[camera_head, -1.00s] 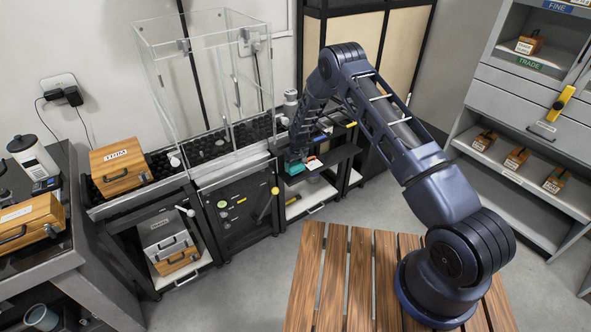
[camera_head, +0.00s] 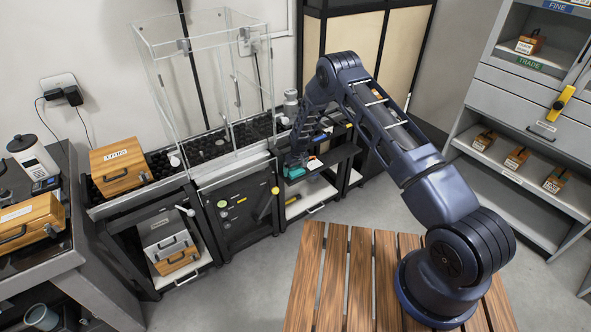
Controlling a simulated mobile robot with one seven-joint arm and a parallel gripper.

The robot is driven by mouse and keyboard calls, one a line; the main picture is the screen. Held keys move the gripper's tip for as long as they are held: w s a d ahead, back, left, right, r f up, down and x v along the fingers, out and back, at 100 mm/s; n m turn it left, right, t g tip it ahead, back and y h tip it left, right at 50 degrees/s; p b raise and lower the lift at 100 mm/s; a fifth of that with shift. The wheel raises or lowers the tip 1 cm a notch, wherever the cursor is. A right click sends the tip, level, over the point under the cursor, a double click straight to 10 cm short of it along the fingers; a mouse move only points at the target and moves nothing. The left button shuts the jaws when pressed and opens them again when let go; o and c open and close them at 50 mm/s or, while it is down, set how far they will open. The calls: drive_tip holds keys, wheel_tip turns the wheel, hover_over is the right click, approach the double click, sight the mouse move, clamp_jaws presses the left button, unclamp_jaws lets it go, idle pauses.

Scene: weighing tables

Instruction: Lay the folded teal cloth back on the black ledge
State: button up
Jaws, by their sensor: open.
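My gripper (camera_head: 296,162) is open, just above and behind the cloth. Its fingers are small and dark against the dark shelf, so I cannot tell whether they touch the cloth.
A clear case (camera_head: 205,75) stands to the left, and a grey metal weight (camera_head: 290,103) behind.

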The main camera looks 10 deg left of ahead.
sight(297, 172)
drive_tip(key=shift+s+d+r, duration=0.15)
drive_tip(key=shift+r, duration=1.1)
drive_tip(key=shift+s+d+r, duration=0.1)
drive_tip(key=shift+r, duration=1.15)
drive_tip(key=shift+s+d+r, duration=0.15)
drive_tip(key=shift+r, duration=1.1)
